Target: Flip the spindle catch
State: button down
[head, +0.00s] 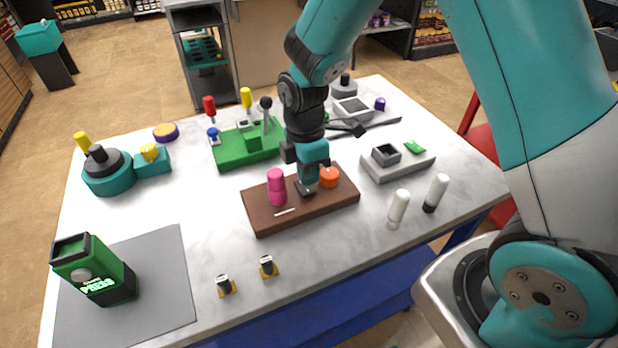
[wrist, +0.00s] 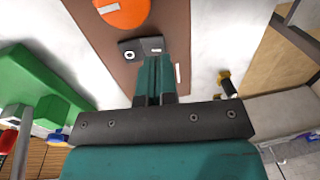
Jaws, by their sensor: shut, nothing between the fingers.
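A brown block (head: 262,222) lies on the table with a pink knob (head: 276,186) at its left and an orange knob (head: 328,177) at its right. Between them is a small dark grey catch (head: 305,190), partly hidden by my gripper (head: 307,180). In the wrist view the catch (wrist: 130,47) lies flat on the brown block (wrist: 100,40), with a white ring at one end. The orange knob (wrist: 122,12) is above it there. My gripper (wrist: 153,62) is shut and empty, its tips at or just over the catch's edge; whether they touch, I cannot tell.
A green fixture (head: 245,146) with levers stands behind the block. A grey tray (head: 398,164) and white-topped cylinders (head: 398,208) are to the right. A green device (head: 95,270) is on a grey mat (head: 160,280) at the front left. Small yellow-based parts (head: 268,266) lie in front.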

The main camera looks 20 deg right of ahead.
jog(key=shift+s+f, duration=0.15)
jog(key=shift+f, duration=1.05)
jog(key=shift+s+f, duration=0.1)
jog(key=shift+f, duration=0.15)
jog(key=shift+w+r+p, duration=0.4)
jog(key=shift+w, duration=0.35)
